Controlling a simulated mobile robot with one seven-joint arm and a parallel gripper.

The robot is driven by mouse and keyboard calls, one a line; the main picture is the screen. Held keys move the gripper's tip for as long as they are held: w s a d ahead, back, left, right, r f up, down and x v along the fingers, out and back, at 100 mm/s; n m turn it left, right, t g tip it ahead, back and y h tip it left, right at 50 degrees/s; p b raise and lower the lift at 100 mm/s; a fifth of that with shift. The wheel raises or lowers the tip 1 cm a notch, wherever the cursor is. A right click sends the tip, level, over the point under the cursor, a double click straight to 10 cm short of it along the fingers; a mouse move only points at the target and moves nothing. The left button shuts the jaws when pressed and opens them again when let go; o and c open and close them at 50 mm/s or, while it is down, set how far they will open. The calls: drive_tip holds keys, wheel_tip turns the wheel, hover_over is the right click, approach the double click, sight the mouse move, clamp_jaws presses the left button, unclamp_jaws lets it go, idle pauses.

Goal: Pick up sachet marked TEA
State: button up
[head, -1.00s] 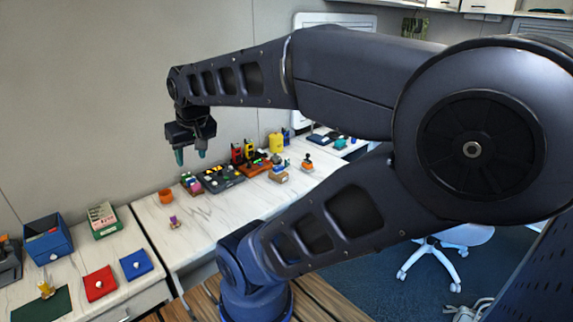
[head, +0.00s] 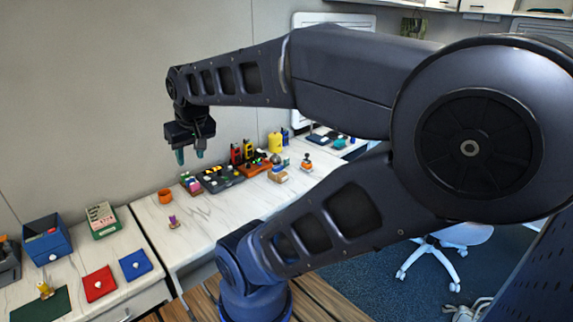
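No lettering is readable at this size, so I cannot tell which thing is the sachet marked TEA. A green-trimmed box (head: 104,233) on the left counter holds pale flat packets (head: 100,212), which may be sachets. A blue open box (head: 47,249) beside it holds something reddish and greenish, mostly hidden by its walls. My gripper (head: 190,156) hangs in the air, pointing down, over the back of the counter.
A flat red item (head: 98,290) and a flat blue item (head: 135,271) lie near the left counter's front, by a dark green mat (head: 45,307). An orange cup (head: 165,196), a purple figure (head: 174,223) and a black tray (head: 222,184) stand on the middle counter.

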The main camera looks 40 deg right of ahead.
drive_tip(key=w+d+n+g+h, duration=0.1)
drive_tip(key=w+d+n, duration=0.3)
drive_tip(key=w+d, duration=0.7)
drive_tip(key=w+d+n+h, duration=0.2)
drive_tip(key=w+d+n, duration=0.2)
drive_tip(key=w+d, duration=0.7)
drive_tip(key=n+g+h, duration=0.1)
drive_tip(key=n+g, duration=0.2)
drive_tip(key=n, duration=1)
hover_over(287, 161)
drive_tip(key=a, duration=0.2)
wheel_tip(287, 161, down, 34)
drive_tip(key=x, duration=0.2)
drive_tip(key=w+x, duration=0.1)
drive_tip(key=x, duration=0.1)
drive_tip(key=shift+f, duration=0.15)
drive_tip(key=shift+x, duration=2.75)
drive_tip(key=shift+s, duration=0.25)
clamp_jaws()
